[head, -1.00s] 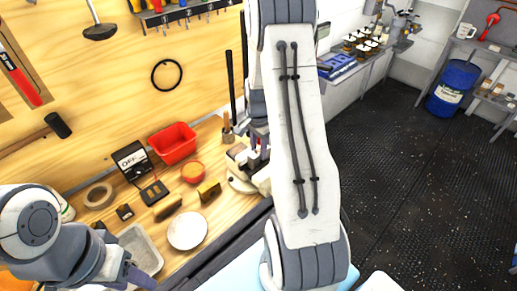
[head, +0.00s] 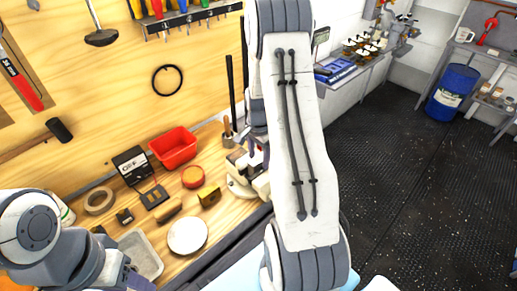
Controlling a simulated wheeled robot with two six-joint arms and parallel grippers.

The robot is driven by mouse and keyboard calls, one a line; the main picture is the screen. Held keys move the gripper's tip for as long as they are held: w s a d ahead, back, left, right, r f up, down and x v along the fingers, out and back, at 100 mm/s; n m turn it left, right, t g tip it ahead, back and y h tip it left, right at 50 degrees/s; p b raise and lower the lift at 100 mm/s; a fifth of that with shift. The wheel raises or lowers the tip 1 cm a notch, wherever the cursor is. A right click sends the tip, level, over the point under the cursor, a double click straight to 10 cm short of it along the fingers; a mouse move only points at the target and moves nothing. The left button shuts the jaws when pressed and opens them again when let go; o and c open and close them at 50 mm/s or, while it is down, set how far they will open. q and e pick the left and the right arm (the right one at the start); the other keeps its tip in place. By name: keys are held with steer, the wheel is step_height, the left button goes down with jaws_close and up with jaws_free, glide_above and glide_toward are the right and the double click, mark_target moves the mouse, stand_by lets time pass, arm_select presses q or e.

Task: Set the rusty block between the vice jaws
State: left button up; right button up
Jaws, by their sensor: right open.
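The vice (head: 236,186), a pale off-white body, stands at the bench's right end and is partly hidden behind my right arm. My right gripper (head: 257,148) is at the vice, at its upper part, and is open; my arm covers much of it. A small reddish patch shows near its fingers, too small and covered to tell whether it is the rusty block. A yellow-brown block (head: 209,197) lies on the bench left of the vice. I cannot tell whether it is the rusty one. My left gripper (head: 140,283) is low at the left, partly cut off, and its opening is unclear.
On the wooden bench are a red bin (head: 174,148), a round orange tin (head: 193,177), a white plate (head: 187,236), a brush-like brown piece (head: 168,210), a tape roll (head: 99,200) and a grey tray (head: 142,252).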

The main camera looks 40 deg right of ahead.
mark_target(258, 158)
step_height(258, 158, up, 11)
steer(key=b, duration=0.3)
steer(key=a+r+n, duration=0.3)
steer(key=a+n, duration=0.2)
steer(key=a, duration=0.7)
steer(key=s+a+r+n, duration=0.1)
steer(key=s+a+n, duration=0.1)
steer(key=a+n, duration=0.3)
steer(key=s+a+n, duration=0.2)
steer(key=s+a, duration=0.1)
steer(key=a, duration=0.4)
steer(key=s+a+n, duration=0.5)
steer(key=s+n, duration=0.1)
steer(key=s, duration=0.2)
steer(key=s+a+n+y, duration=0.1)
steer(key=s+a+n, duration=0.4)
steer(key=s, duration=0.3)
steer(key=shift+s+f+n, duration=0.15)
steer(key=shift+f+n, duration=0.25)
steer(key=shift+n, duration=0.3)
steer(key=shift+f+b, duration=0.15)
steer(key=shift+b, duration=0.15)
